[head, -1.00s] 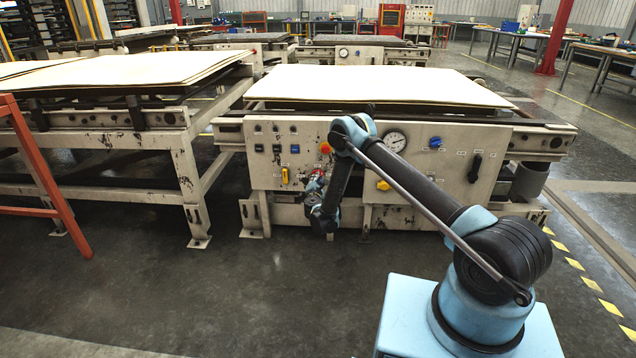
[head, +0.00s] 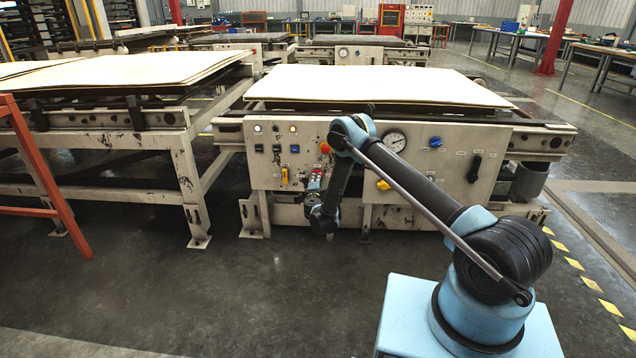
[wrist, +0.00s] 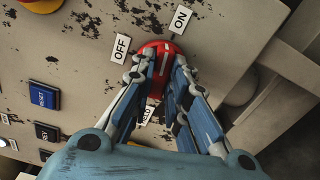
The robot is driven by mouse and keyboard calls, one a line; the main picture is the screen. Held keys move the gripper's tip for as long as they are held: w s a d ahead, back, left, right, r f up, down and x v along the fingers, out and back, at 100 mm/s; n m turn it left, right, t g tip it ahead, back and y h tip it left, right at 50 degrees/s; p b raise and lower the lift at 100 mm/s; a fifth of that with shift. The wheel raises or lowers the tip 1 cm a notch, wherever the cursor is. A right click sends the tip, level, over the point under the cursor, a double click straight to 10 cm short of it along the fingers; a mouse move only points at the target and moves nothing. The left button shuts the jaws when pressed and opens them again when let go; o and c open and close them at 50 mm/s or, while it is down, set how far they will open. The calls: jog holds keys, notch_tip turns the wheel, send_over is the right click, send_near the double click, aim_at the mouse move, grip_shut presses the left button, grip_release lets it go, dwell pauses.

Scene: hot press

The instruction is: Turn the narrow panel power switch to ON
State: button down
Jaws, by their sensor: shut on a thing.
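The red power switch (wrist: 152,50) is a round red knob on the cream press panel, with an OFF label (wrist: 121,47) at its upper left and an ON label (wrist: 180,19) at its upper right. A pale mark on the knob points roughly toward ON. My gripper (wrist: 166,72) is shut on the knob, its fingers on both sides and hiding part of it. A third label (wrist: 149,112) is partly hidden between the fingers. In the head view my gripper (head: 315,182) is at the panel's lower middle.
A blue button (wrist: 44,95) and other buttons are left of the switch. The head view shows a yellow switch (head: 284,175), a gauge (head: 395,141), a black handle (head: 474,168) and a lit white lamp (head: 258,128) with an orange one (head: 293,129). Floor in front is clear.

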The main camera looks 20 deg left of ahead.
jog(key=shift+f+m, duration=0.1)
jog(key=shift+m, duration=0.8)
jog(key=c, duration=1.6)
grip_release()
jog(key=shift+o, duration=0.2)
